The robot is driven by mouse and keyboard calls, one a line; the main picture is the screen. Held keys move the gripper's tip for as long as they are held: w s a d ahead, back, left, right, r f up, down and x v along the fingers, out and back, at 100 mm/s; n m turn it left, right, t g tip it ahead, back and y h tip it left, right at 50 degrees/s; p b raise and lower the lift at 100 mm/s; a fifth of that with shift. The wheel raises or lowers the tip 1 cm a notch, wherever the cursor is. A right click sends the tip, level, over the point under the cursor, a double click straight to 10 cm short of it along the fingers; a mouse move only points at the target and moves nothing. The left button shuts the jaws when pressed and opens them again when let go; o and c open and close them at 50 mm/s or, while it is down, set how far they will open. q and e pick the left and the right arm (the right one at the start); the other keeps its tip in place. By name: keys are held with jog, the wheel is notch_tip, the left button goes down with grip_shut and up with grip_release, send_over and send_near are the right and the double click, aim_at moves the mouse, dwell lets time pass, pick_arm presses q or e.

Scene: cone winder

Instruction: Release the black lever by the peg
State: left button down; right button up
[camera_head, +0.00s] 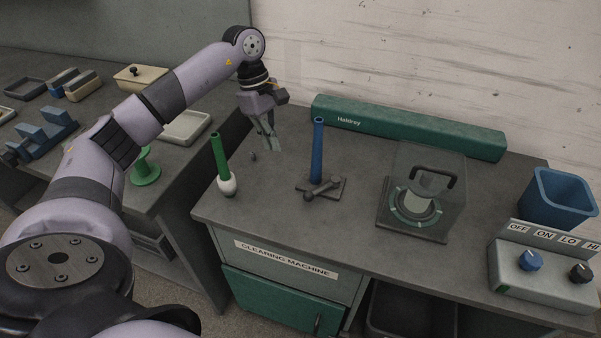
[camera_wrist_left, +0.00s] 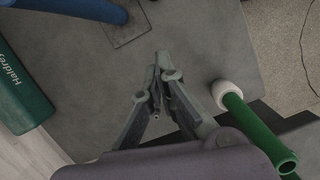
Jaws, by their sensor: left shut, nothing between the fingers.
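The black lever (camera_head: 321,189) lies at a slant on a dark square base plate (camera_head: 334,193) on the grey table. A tall blue peg (camera_head: 318,150) stands upright at the back of this plate, just behind the lever. In the left wrist view, the blue peg (camera_wrist_left: 90,8) and a corner of the plate (camera_wrist_left: 125,24) show at the top edge; the lever is not visible there. My left gripper (camera_head: 270,146) points down, left of and behind the blue peg, apart from it. Its fingers (camera_wrist_left: 160,65) are shut and empty. My right gripper is in neither view.
A green tube (camera_head: 219,155) in a white round base (camera_head: 227,186) stands left of the peg. A long green box (camera_head: 410,128) lines the wall. A clear-covered device (camera_head: 425,195) stands right.

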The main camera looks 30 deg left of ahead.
aim_at(321, 189)
pick_arm(q)
jog(key=x, duration=0.3)
jog(key=p+x, duration=0.1)
jog(key=x, duration=0.5)
jog(key=shift+s+a+p, duration=0.1)
jog(key=shift+s+p, duration=0.15)
jog(key=shift+p, duration=0.1)
jog(key=d, duration=0.1)
jog(key=d+f+p, duration=0.1)
jog(key=d, duration=0.1)
jog(key=shift+w+f, duration=0.1)
jog(key=shift+f, duration=0.05)
jog(key=shift+d+f+p, duration=0.15)
jog(key=shift+d+p, duration=0.15)
jog(key=shift+d, duration=0.2)
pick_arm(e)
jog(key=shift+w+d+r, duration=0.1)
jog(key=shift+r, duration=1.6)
pick_arm(q)
jog(key=shift+d, duration=0.15)
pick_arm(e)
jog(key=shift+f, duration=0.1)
